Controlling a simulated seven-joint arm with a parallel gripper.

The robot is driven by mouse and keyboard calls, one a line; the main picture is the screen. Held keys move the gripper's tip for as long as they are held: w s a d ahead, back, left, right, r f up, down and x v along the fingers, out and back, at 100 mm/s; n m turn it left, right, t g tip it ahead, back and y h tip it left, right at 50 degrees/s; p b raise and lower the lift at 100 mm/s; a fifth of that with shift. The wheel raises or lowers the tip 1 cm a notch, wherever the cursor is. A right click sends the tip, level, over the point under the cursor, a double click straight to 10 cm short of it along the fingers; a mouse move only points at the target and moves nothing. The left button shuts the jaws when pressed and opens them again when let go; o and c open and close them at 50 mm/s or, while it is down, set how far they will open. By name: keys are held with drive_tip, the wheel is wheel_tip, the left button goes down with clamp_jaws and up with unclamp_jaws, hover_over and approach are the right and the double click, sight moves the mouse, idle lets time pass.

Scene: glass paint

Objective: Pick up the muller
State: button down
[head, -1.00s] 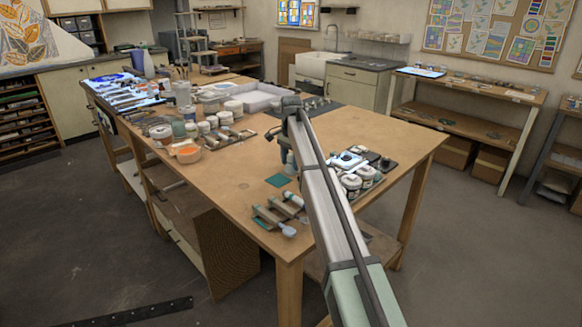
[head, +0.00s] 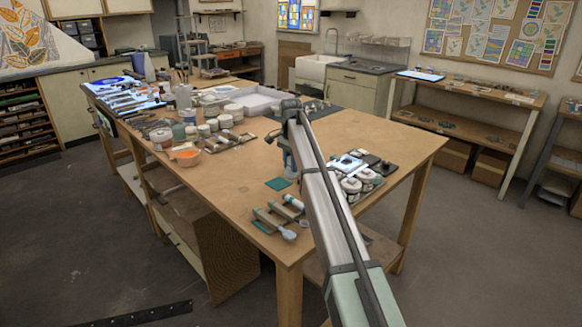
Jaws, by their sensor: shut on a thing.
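My arm reaches from the bottom right over the table. My gripper (head: 289,165) hangs down at its far end, small and partly hidden by the arm link. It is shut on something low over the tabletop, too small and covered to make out. I cannot identify the muller for certain in this view.
The wooden table (head: 235,185) has bare room left of my gripper and at its right end. A green square (head: 278,183) lies close by. Pots, an orange bowl (head: 186,155) and a white tray (head: 258,101) crowd the far left.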

wheel_tip(320, 180, up, 10)
drive_tip(key=shift+f, duration=0.1)
idle(0.4)
drive_tip(key=c, duration=1.4)
unclamp_jaws()
drive_tip(key=c, duration=0.4)
drive_tip(key=shift+o, duration=0.2)
drive_tip(key=w+d, duration=0.2)
drive_tip(key=d, duration=1.7)
drive_tip(key=shift+w+d+f, duration=0.15)
drive_tip(key=shift+w+f, duration=0.15)
